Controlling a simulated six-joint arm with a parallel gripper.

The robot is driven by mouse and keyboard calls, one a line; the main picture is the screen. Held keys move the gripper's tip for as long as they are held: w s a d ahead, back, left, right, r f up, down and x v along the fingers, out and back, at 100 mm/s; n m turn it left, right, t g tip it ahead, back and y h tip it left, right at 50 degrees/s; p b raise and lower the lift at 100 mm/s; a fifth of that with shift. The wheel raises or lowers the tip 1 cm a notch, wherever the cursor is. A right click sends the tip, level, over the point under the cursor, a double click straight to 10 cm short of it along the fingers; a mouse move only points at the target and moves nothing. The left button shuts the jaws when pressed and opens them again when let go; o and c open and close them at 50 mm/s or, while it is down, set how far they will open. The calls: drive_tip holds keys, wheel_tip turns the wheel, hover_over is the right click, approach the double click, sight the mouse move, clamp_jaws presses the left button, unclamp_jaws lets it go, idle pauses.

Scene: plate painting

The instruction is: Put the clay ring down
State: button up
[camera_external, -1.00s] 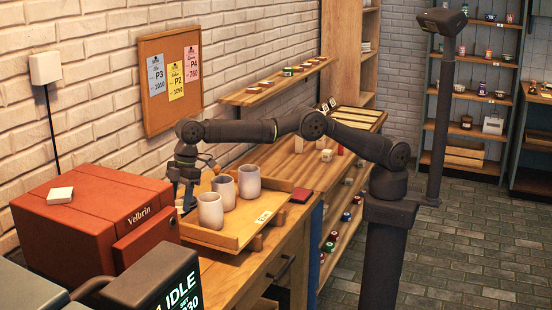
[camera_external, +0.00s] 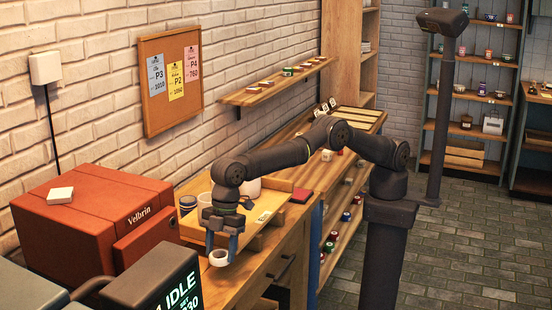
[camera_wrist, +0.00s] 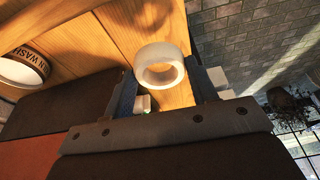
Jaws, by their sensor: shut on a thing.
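The clay ring is a short, pale, hollow ring. In the external view the clay ring (camera_external: 219,258) is held between the blue-tipped fingers of my gripper (camera_external: 221,250), in front of the wooden tray. The wrist view shows the ring (camera_wrist: 160,66) between the two fingers of my gripper (camera_wrist: 166,86), with wooden boards behind it. My gripper points down and is shut on the ring. I cannot tell whether the ring touches the wood below.
The wooden tray (camera_external: 270,206) holds pale cups, partly hidden by my arm. A dark round jar (camera_external: 187,204) stands at its left; a labelled round container (camera_wrist: 24,68) shows in the wrist view. The red Velbrin box (camera_external: 90,220) stands left. The bench edge drops to the floor at right.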

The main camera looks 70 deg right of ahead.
sight(221, 287)
wheel_tip(221, 287, down, 8)
drive_tip(key=shift+f, duration=0.2)
drive_tip(key=shift+f, duration=0.1)
drive_tip(key=o, duration=1)
drive_tip(key=shift+c, duration=0.2)
drive_tip(key=v, duration=1.2)
